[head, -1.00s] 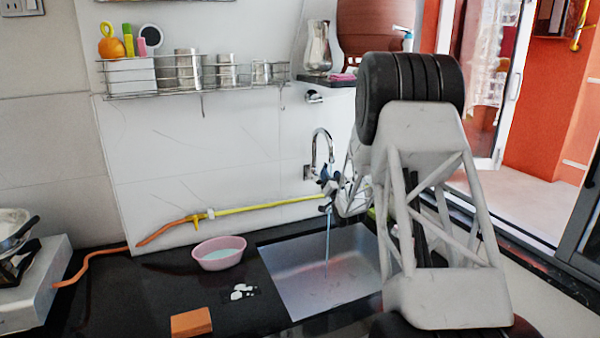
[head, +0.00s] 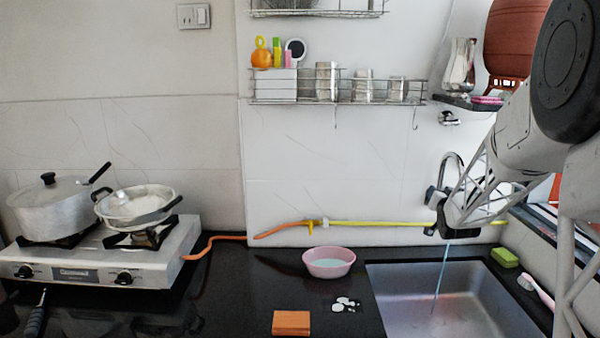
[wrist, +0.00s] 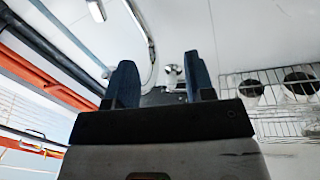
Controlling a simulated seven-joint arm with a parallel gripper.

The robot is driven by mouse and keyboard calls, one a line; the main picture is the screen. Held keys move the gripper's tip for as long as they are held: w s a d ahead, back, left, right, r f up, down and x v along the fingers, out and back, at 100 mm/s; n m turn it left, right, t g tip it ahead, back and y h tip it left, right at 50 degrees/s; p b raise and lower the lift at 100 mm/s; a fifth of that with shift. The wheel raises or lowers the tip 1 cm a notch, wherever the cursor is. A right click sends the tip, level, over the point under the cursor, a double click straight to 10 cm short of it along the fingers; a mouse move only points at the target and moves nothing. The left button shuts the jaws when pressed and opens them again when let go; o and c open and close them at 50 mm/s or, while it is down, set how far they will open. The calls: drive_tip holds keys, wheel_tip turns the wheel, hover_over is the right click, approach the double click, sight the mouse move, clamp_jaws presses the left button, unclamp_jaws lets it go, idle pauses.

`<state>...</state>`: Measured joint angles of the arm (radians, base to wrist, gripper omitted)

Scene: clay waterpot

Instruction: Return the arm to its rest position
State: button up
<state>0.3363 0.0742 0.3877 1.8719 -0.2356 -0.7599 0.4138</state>
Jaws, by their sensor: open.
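My gripper (head: 437,208) is beside the chrome faucet (head: 455,163) above the sink (head: 485,295), in the head view. A thin stream of water (head: 441,275) falls into the sink below the gripper. My arm comes in from the right edge. I cannot tell whether the fingers touch the faucet. The brown clay waterpot (head: 516,40) stands at the upper right, partly hidden by my arm.
A pink bowl (head: 329,263), an orange block (head: 291,323) and a green sponge (head: 504,257) lie around the sink. A stove (head: 100,262) with pots is at left. A wire rack (head: 335,98) and a small shelf (head: 470,102) are on the wall.

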drive_tip(key=s+a+r+n+g+y, duration=0.1)
drive_tip(key=s+a+g, duration=0.3)
drive_tip(key=s+a, duration=0.55)
drive_tip(key=s+a+r+n+g, duration=0.1)
drive_tip(key=s+a+g, duration=0.25)
drive_tip(key=s, duration=1.05)
drive_tip(key=s+a+r+n+g+y, duration=0.1)
drive_tip(key=s+a+g, duration=0.2)
drive_tip(key=s+a, duration=0.7)
drive_tip(key=s+a+f+g, duration=0.1)
drive_tip(key=s+g, duration=0.1)
drive_tip(key=s, duration=0.8)
drive_tip(key=s+a+f+n+g, duration=0.1)
drive_tip(key=s+a+f+g, duration=0.1)
drive_tip(key=s, duration=0.9)
drive_tip(key=shift+f+n+y, duration=0.15)
drive_tip(key=shift+n+y, duration=0.15)
drive_tip(key=shift+y, duration=0.1)
drive_tip(key=shift+w+g, duration=0.1)
drive_tip(key=shift+g, duration=0.15)
drive_tip(key=o, duration=1)
drive_tip(key=shift+c, duration=0.2)
